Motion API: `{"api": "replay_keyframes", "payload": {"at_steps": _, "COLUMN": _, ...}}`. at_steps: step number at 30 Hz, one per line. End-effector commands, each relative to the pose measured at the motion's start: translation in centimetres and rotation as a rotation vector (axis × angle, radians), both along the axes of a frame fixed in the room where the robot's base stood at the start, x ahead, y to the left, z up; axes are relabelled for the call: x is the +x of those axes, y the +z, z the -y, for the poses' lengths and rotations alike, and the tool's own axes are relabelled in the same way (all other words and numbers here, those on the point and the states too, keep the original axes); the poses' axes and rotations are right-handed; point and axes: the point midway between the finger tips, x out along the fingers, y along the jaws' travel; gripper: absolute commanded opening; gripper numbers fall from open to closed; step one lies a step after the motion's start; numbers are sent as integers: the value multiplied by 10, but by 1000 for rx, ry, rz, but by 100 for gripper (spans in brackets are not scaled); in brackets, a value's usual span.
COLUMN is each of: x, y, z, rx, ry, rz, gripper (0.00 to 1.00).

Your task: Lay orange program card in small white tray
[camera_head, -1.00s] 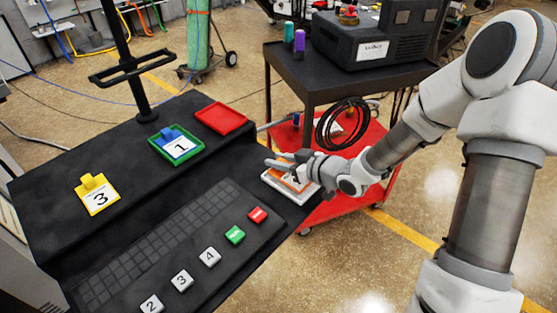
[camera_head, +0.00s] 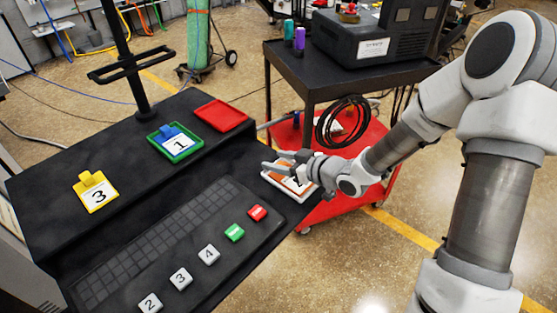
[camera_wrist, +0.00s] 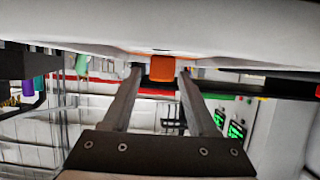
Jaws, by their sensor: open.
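The orange program card (camera_head: 291,182), with a white numbered label, lies in the small white tray (camera_head: 279,191) at the right end of the black console. My gripper (camera_head: 273,165) is just over the tray and hides part of the card. In the wrist view my gripper (camera_wrist: 160,72) is open, its two fingers apart. The card's orange tab (camera_wrist: 162,67) shows between the fingertips, with a visible gap to each finger.
A yellow card (camera_head: 96,193) and a blue card in a green tray (camera_head: 178,157) are on the console's upper step. An empty red tray (camera_head: 221,115) is beside them. Keys (camera_head: 209,254) line the front. A cart (camera_head: 300,85) stands behind my arm.

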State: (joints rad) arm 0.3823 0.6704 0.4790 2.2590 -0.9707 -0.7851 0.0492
Motion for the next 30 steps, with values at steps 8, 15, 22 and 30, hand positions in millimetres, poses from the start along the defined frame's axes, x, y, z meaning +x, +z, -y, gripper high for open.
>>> {"api": "replay_keyframes", "payload": {"at_steps": 8, "x": -17, "y": 24, "z": 24, "rx": -3, "ry": -6, "rz": 1, "gripper": 59}}
{"api": "replay_keyframes", "payload": {"at_steps": 15, "x": -48, "y": 45, "z": 63, "rx": -3, "ry": -4, "rz": 0, "gripper": 59}}
{"api": "replay_keyframes", "payload": {"at_steps": 22, "x": -65, "y": 56, "z": 84, "rx": -1, "ry": -1, "rz": 1, "gripper": 59}}
{"api": "replay_keyframes", "payload": {"at_steps": 30, "x": -69, "y": 57, "z": 88, "rx": 0, "ry": 0, "rz": 0, "gripper": 59}}
